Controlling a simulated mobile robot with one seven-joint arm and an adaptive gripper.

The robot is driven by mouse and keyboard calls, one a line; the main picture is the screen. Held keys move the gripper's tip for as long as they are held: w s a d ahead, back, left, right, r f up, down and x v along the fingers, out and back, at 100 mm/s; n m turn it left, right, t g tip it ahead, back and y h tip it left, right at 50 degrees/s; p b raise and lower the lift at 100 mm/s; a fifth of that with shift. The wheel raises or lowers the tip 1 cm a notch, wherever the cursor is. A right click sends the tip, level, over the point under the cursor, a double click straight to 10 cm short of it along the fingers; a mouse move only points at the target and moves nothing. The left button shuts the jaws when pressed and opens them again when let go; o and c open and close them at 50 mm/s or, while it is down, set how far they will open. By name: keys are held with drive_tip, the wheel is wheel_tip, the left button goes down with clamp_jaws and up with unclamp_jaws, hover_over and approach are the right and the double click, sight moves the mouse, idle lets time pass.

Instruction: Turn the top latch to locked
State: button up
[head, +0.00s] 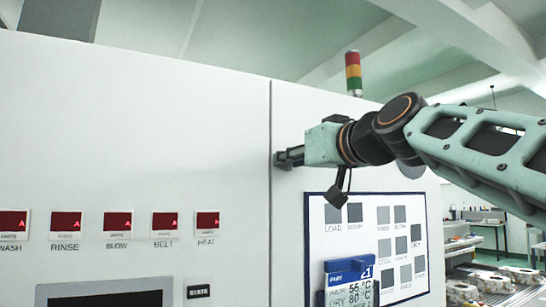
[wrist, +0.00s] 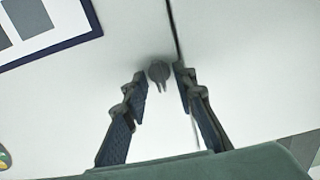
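The latch (wrist: 159,72) is a small round dark grey knob with a short narrow tab, on the white cabinet beside the dark door seam. In the wrist view it lies between the two fingertips of my gripper (wrist: 160,75), with a visible gap on each side. The tab points toward the bottom of that picture. In the head view my gripper (head: 284,158) is at the cabinet front, just right of the vertical seam. The latch is hidden there by my gripper. My gripper is open and holds nothing; whether the tips touch the cabinet face cannot be told.
The white cabinet front (head: 180,130) is flat. Below my arm is a dark-framed button panel (head: 366,205) with a blue temperature card (head: 350,280). Several red displays (head: 118,221) line the left. A signal light (head: 353,72) stands on top. Castings (head: 490,281) lie at far right.

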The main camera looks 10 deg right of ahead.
clamp_jaws()
drive_tip(key=shift+m, duration=0.4)
drive_tip(key=m, duration=1.1)
drive_tip(key=shift+d, duration=0.2)
drive_tip(key=shift+f, duration=0.1)
idle(0.5)
